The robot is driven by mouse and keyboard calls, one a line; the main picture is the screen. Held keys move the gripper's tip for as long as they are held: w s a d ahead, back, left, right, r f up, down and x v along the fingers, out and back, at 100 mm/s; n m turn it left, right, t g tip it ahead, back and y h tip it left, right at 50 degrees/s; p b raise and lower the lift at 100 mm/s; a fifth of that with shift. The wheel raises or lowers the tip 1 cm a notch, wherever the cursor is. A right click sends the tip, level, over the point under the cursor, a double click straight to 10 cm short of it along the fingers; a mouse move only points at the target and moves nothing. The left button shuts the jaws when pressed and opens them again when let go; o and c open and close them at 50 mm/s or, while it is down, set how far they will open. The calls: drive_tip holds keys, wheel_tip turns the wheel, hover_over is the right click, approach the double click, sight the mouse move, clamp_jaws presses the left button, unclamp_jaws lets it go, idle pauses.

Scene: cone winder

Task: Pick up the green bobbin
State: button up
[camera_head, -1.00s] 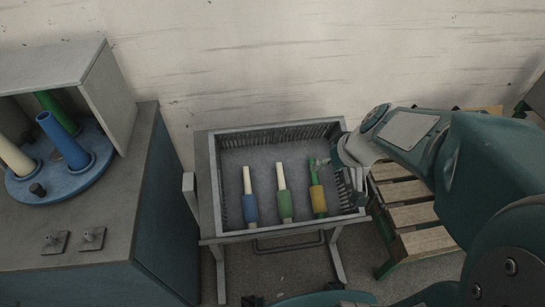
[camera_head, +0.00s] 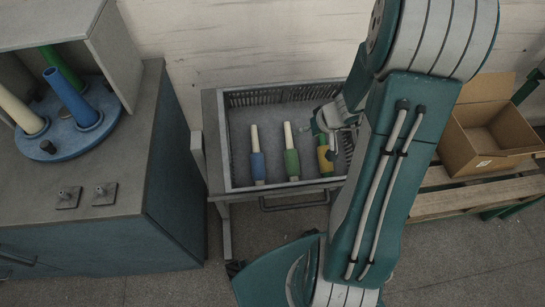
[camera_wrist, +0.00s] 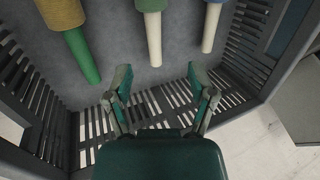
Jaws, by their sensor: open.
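A grey tray (camera_head: 226,158) holds three bobbins lying side by side. The green bobbin (camera_head: 291,163), green yarn on a cream tube, lies in the middle. The blue bobbin (camera_head: 257,167) is on its left, and the yellow bobbin (camera_head: 325,157), on a green tube, is on its right. My gripper (camera_head: 322,124) is over the back right part of the tray, close to the yellow bobbin's tube end. In the wrist view my gripper (camera_wrist: 159,76) is open and empty. The green bobbin's cream tube (camera_wrist: 153,38) lies just beyond the fingertips, apart from them.
A cabinet (camera_head: 155,190) with a blue disc (camera_head: 75,142) carrying upright cones stands at left. An open cardboard box (camera_head: 480,140) sits on a wooden pallet (camera_head: 445,203) at right. The tray's slatted walls (camera_wrist: 45,115) are close to my gripper.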

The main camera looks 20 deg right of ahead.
sight(291, 144)
drive_tip(key=x, duration=0.6)
drive_tip(key=shift+s+d+f, duration=0.1)
drive_tip(key=shift+d+f, duration=0.15)
drive_tip(key=shift+d, duration=0.1)
drive_tip(key=shift+x, duration=2.85)
drive_tip(key=shift+d, duration=0.1)
clamp_jaws()
